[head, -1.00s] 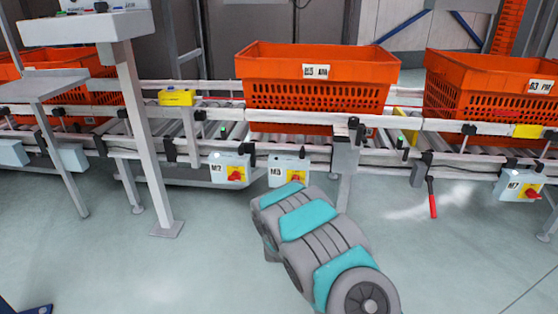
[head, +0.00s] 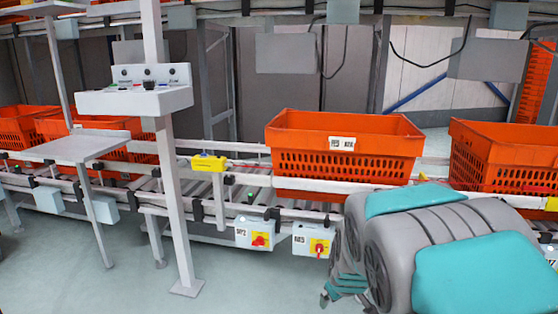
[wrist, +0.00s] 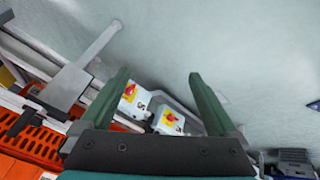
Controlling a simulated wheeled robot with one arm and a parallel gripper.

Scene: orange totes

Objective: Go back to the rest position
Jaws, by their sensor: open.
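My gripper (wrist: 158,73) is open in the wrist view, with its two dark green fingers spread apart and nothing between them. It points down toward the grey-green floor and the conveyor front. My folded grey and teal arm fills the lower right of the head view and hides part of the conveyor there. An orange tote (head: 345,150) with a white label stands on the conveyor at the centre. Another orange tote (head: 505,150) stands to its right, partly cut off by the frame and my arm.
A control panel on a post (head: 135,100) stands at the left. Switch boxes (head: 258,234) with red knobs hang on the conveyor front; two also show between my fingers in the wrist view (wrist: 168,119). More orange totes (head: 22,125) are at the left. Floor (head: 75,270) is clear at lower left.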

